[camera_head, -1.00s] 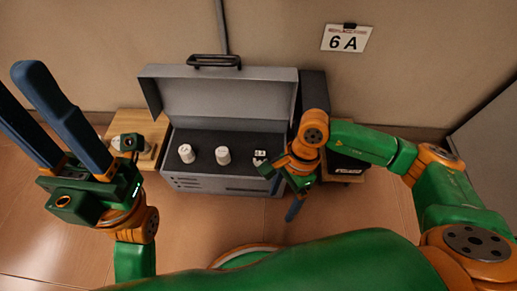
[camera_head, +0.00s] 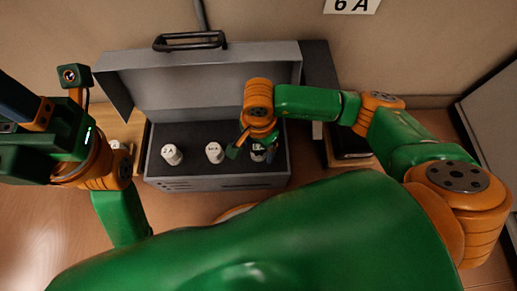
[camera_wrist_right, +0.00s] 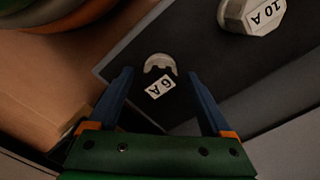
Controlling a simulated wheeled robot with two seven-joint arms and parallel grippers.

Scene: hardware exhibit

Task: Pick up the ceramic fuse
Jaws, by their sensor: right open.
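A ceramic fuse labelled 6 A (camera_wrist_right: 160,88) lies between the two blue fingers of my right gripper (camera_wrist_right: 159,76) in the right wrist view. Its pale top edge shows, and its body is dark and hard to make out. In the head view my right gripper (camera_head: 252,150) is low over the case's right end, open around this fuse (camera_head: 258,155), which it partly hides. Whether a finger touches it I cannot tell. A white fuse labelled 10 A (camera_head: 214,153) stands to its left. A fuse labelled 2 A (camera_head: 172,154) stands farther left. My left gripper (camera_head: 15,105) is cut off at the left edge.
The grey case (camera_head: 217,182) is open, its lid (camera_head: 190,88) raised behind the fuses. A sign reading 6 A (camera_head: 351,4) hangs on the wall. A wooden stand (camera_head: 125,130) is left of the case, and a dark box (camera_head: 349,143) is to the right.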

